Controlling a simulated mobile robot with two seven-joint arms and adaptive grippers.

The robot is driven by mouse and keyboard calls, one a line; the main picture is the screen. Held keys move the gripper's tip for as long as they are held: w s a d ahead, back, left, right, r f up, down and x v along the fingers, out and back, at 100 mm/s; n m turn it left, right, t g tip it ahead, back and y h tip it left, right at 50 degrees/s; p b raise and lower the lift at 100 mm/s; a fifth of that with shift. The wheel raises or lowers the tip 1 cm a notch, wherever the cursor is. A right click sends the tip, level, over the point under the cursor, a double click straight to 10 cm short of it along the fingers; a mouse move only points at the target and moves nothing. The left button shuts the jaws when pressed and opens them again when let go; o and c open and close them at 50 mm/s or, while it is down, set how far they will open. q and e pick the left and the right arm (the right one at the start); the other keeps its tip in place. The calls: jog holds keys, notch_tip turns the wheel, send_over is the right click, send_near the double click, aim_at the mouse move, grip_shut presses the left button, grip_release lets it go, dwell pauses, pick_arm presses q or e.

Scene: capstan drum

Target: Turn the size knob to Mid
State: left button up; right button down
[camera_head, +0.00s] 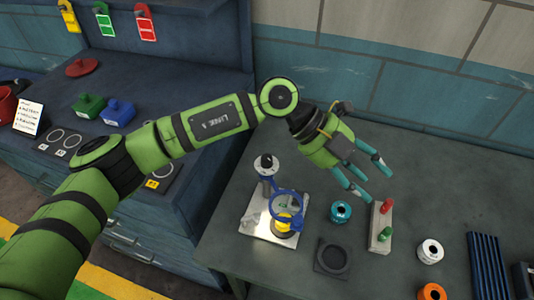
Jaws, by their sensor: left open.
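A round white dial with a black centre (266,165) stands on a post at the back left of a bright metal plate (257,222). It may be the size knob, but its markings are too small to read. A blue ring (286,203) is held over a yellow part (284,221) on the same plate. My left gripper (377,185) is open and empty. It hangs above the table to the right of the dial and apart from it, its fingers pointing down and right. My right gripper is not in view.
Right of the plate are a teal ring (341,211), a dark square block (333,258), a grey stand with red and green pegs (380,228), a white ring (430,251), an orange ring (432,292) and a dark blue ribbed rack (487,265). The table's back right is clear.

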pick_arm(q)
jog(key=w+a+f+n+t+y, duration=0.1)
jog(key=w+a+f+t+y, duration=0.2)
jog(key=w+a+y, duration=0.5)
jog(key=r+n+t+y, duration=0.1)
jog(key=r+n+y, duration=0.1)
send_over(266, 158)
jog(key=shift+d+f, duration=0.15)
jog(key=shift+d, duration=0.05)
jog(key=shift+w+a+f, duration=0.1)
jog(key=shift+a, duration=0.15)
notch_tip(266, 158, down, 6)
jog(key=p, duration=0.3)
jog(key=shift+d+r, duration=0.1)
jog(key=shift+r, duration=0.1)
jog(key=shift+f+p, duration=0.3)
jog(key=shift+f, duration=0.25)
grip_shut()
